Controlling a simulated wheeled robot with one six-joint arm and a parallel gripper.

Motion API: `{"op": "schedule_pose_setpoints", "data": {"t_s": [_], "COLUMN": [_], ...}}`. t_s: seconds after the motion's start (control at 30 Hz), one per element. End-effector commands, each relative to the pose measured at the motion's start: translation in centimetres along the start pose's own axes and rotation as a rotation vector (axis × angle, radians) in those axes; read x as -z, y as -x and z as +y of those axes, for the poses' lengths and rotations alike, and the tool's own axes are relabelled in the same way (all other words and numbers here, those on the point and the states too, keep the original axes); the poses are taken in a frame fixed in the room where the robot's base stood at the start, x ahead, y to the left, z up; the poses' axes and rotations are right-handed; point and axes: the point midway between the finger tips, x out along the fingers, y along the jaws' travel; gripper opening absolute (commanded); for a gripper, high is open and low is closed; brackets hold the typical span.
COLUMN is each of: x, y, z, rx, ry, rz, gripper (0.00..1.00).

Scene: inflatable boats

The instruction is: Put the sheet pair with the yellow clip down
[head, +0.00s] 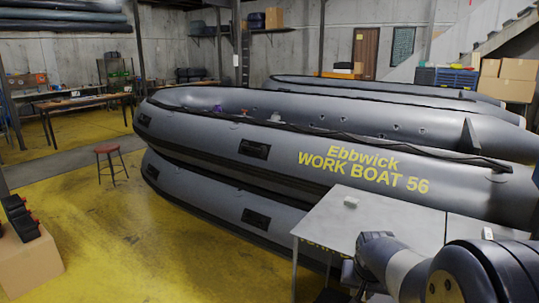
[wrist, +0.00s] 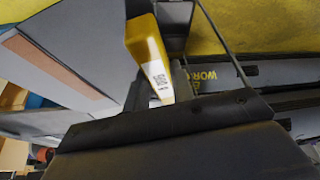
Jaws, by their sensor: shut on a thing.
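The yellow clip (wrist: 153,60) shows in the wrist view, with a white label bearing dark print on its side. My gripper (wrist: 158,90) is shut at the clip's near end, holding the sheet pair with this clip. The sheets are hard to tell apart from the dark grey parts around the clip. A pale grey work table (head: 385,218) stands at the lower right of the head view. My arm reaches over its front part. My gripper and the clip cannot be made out in the head view.
A grey inflatable boat (head: 265,130) lettered "Ebbwick WORK BOAT 56" lies stacked just behind the table. A red stool (head: 108,150) stands on open yellow floor at left. Black items top a carton (head: 28,262).

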Motion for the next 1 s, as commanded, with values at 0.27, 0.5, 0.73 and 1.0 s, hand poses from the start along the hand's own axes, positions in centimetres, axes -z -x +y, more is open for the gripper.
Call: {"op": "schedule_pose_setpoints", "data": {"t_s": [0.27, 0.5, 0.73, 1.0], "x": [-3.5, -5.6, -8.8, -10.2], "y": [-4.8, -7.9, -12.5, -14.3], "z": [-5.5, -6.8, -6.4, -6.1], "rx": [0.087, 0.108, 0.108, 0.108], "ry": [0.220, 0.284, 0.283, 0.281], "rz": [-0.001, 0.000, 0.000, 0.007], "gripper": [0.00, 0.00, 0.00, 0.00]}}
